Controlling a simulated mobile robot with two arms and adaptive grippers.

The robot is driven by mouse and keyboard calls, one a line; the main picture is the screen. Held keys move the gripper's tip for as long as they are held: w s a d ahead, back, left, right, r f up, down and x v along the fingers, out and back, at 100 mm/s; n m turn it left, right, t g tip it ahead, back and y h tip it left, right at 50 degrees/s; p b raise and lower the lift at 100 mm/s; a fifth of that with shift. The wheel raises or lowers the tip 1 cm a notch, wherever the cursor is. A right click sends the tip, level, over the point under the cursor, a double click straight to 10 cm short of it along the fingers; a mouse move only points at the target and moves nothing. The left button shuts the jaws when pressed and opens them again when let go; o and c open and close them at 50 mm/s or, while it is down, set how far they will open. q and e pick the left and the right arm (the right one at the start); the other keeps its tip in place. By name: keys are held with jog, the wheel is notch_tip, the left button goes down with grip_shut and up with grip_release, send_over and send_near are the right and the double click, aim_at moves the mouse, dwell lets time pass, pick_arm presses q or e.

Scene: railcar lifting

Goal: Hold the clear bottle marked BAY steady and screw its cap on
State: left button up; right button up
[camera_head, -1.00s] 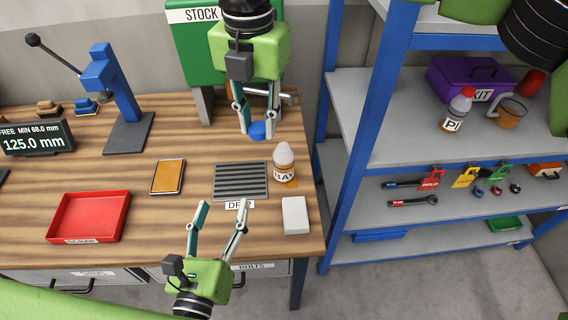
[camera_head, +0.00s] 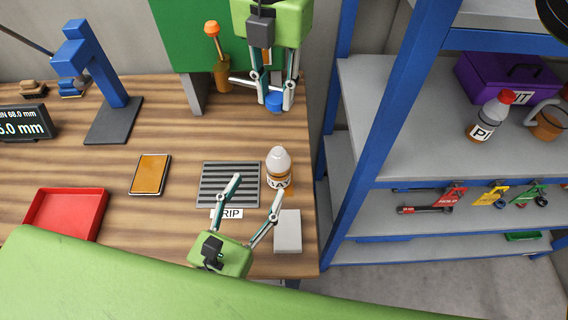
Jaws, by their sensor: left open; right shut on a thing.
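The clear bottle marked BAY (camera_head: 279,170) stands upright on the bench at the right end of the ribbed drip tray. It has a pale rounded top and amber contents. My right gripper (camera_head: 275,100) is shut on a small blue cap (camera_head: 275,103), behind the bottle and apart from it. My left gripper (camera_head: 258,187) is open, with its fingertips in front of the bottle. One fingertip is over the tray and the other is close to the bottle's lower front. The bottle is not between the fingertips.
The drip tray (camera_head: 230,184) lies left of the bottle, and a white block (camera_head: 288,231) lies in front. A blue-framed shelf (camera_head: 376,120) stands right. An orange panel (camera_head: 151,174) lies left.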

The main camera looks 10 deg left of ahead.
pick_arm(q)
jog(key=f, duration=0.2)
pick_arm(e)
jog(key=shift+w+f+b, duration=0.15)
jog(key=shift+f+b, duration=0.25)
jog(key=shift+f, duration=0.35)
pick_arm(q)
jog(key=b, duration=0.5)
send_near(274, 174)
jog(key=shift+w+d+r, duration=0.1)
jog(key=shift+w+r, duration=0.05)
jog(key=shift+w, duration=0.3)
jog(key=shift+w+f, duration=0.1)
jog(key=shift+f, duration=0.2)
pick_arm(e)
notch_tip(274, 174, down, 5)
jog(key=shift+w+f, duration=0.1)
pick_arm(q)
jog(key=shift+r, duration=0.1)
jog(key=w, duration=0.4)
jog(key=w+d, duration=0.1)
jog(key=w, duration=0.2)
jog(key=w+d, duration=0.1)
jog(key=w, duration=0.3)
jog(key=shift+w+d, duration=0.15)
jog(key=shift+w, duration=0.2)
